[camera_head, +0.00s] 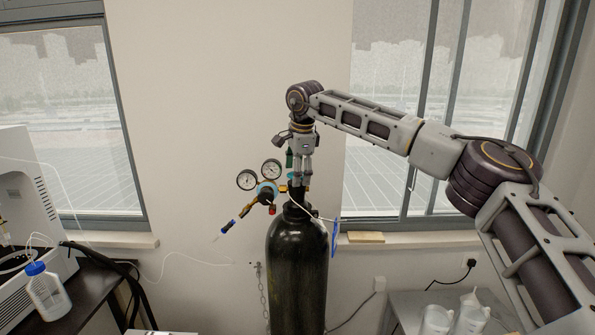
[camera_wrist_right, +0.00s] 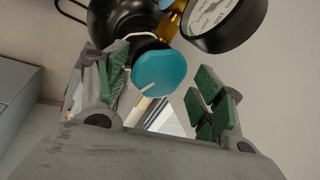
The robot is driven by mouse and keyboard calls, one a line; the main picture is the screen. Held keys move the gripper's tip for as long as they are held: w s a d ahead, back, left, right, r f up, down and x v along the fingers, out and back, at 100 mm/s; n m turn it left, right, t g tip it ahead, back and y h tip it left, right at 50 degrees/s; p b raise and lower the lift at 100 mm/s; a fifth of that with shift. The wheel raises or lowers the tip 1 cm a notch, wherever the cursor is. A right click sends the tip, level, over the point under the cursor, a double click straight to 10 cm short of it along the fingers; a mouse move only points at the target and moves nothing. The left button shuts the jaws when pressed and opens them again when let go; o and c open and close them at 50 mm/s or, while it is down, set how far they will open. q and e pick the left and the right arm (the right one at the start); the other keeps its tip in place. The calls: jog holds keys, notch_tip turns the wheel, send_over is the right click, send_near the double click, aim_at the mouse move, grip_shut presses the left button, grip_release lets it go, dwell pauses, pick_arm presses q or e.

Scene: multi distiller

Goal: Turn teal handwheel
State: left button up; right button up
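The teal handwheel (camera_wrist_right: 160,70) is a round knob with a white line on its top. It sits on the valve of a black gas cylinder (camera_head: 298,265). In the head view my right gripper (camera_head: 301,177) points down over the cylinder top and mostly hides the handwheel. In the right wrist view my right gripper (camera_wrist_right: 165,95) is open, its green-padded fingers to either side of the handwheel. The handwheel is nearer the left finger; a gap shows before the right finger. I cannot tell whether the left finger touches it. My left gripper is not in view.
Two pressure gauges (camera_head: 259,175) and a regulator stand left of the valve, close to my gripper. A blue tag (camera_head: 335,240) hangs at the cylinder's right. A bench with a bottle (camera_head: 47,292) is at left; a table with white jugs (camera_head: 470,315) is at right.

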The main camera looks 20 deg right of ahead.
jog(key=shift+s+r, duration=0.15)
jog(key=c, duration=0.8)
jog(key=shift+m, duration=0.5)
jog(key=shift+c, duration=0.3)
jog(key=shift+r+m+h, duration=0.1)
jog(key=shift+m+h, duration=0.3)
jog(key=shift+m, duration=0.4)
jog(key=m+h+p, duration=0.1)
jog(key=m, duration=0.1)
jog(key=shift+a+m, duration=0.2)
jog(key=shift+m, duration=0.2)
jog(key=shift+w+m+g+h+p, duration=0.25)
jog(key=shift+m+p, duration=0.35)
jog(key=shift+m, duration=0.65)
jog(key=shift+w+m+g+h+p, duration=0.1)
jog(key=shift+m+g+h+p, duration=0.4)
jog(key=shift+m, duration=0.75)
jog(key=shift+c, duration=0.2)
